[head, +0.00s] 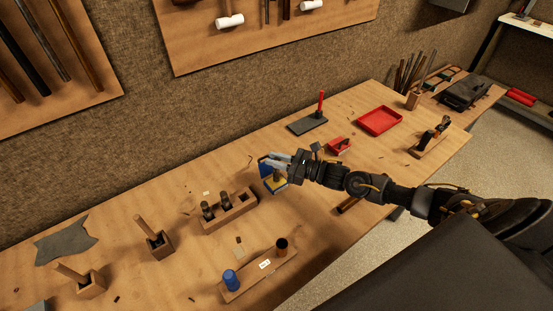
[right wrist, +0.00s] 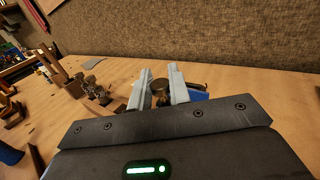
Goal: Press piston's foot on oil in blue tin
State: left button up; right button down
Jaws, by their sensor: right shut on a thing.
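Whether the piston's foot touches the oil is hidden. My left gripper is not in view.
A wooden block (head: 244,208) holding more pistons stands left of the tin. A wooden stand (head: 258,276) with a blue cylinder (head: 230,279) is at the front. Bare bench lies behind the block.

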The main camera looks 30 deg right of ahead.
jog(key=shift+s+f+b, duration=0.1)
jog(key=shift+f+b, duration=0.6)
jog(key=shift+b, duration=0.15)
dwell(2.2)
jog(key=shift+r, duration=0.1)
jog(key=shift+r+p, duration=0.7)
jog(key=shift+r, duration=0.25)
jog(key=shift+r+p, duration=1.5)
jog(key=shift+r, duration=1.1)
